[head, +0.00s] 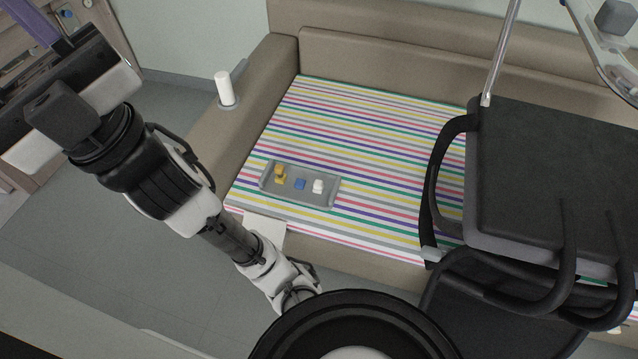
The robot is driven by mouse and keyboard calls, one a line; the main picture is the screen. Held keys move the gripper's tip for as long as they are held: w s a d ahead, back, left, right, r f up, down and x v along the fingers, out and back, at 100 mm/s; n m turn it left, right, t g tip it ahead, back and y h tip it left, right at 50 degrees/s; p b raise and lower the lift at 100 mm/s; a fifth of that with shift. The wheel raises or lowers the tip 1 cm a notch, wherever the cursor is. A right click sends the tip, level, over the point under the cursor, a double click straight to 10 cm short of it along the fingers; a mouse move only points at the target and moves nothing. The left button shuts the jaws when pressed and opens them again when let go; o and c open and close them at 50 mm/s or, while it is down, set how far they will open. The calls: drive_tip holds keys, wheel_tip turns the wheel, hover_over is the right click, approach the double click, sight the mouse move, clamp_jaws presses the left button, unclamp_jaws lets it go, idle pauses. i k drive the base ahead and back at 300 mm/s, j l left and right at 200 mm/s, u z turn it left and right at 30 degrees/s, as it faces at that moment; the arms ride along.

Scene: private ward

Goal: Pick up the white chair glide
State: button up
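A small white piece (318,186), which looks like the chair glide, sits at the right end of a shallow grey tray (264,186). The tray rests on the striped seat of a beige sofa. A small blue piece (299,184) and a yellow-orange piece (280,175) are in the same tray to its left. My gripper (72,98) is at the upper left, far from the tray and clear of the sofa. Its hand is seen from behind, and its fingertips cannot be made out.
A white cylinder (224,88) stands on the sofa's left armrest (250,105). A black padded chair (550,180) with curved arms and a metal pole (500,50) crowd the right side. The striped seat (370,125) around the tray is clear.

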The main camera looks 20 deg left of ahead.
sight(318, 185)
drive_tip(key=j+z, duration=0.2)
drive_tip(key=z, duration=0.15)
drive_tip(key=j+z, duration=0.25)
drive_tip(key=z, duration=0.15)
drive_tip(key=j+z, duration=0.2)
drive_tip(key=j, duration=0.3)
drive_tip(key=k+j+z, duration=0.15)
drive_tip(key=j, duration=0.35)
drive_tip(key=k+j, duration=0.1)
drive_tip(key=j, duration=0.3)
drive_tip(key=k+j, duration=0.1)
drive_tip(key=j, duration=0.3)
drive_tip(key=k+j, duration=0.1)
drive_tip(key=j, duration=0.35)
drive_tip(key=k+j+z, duration=0.1)
drive_tip(key=j, duration=0.3)
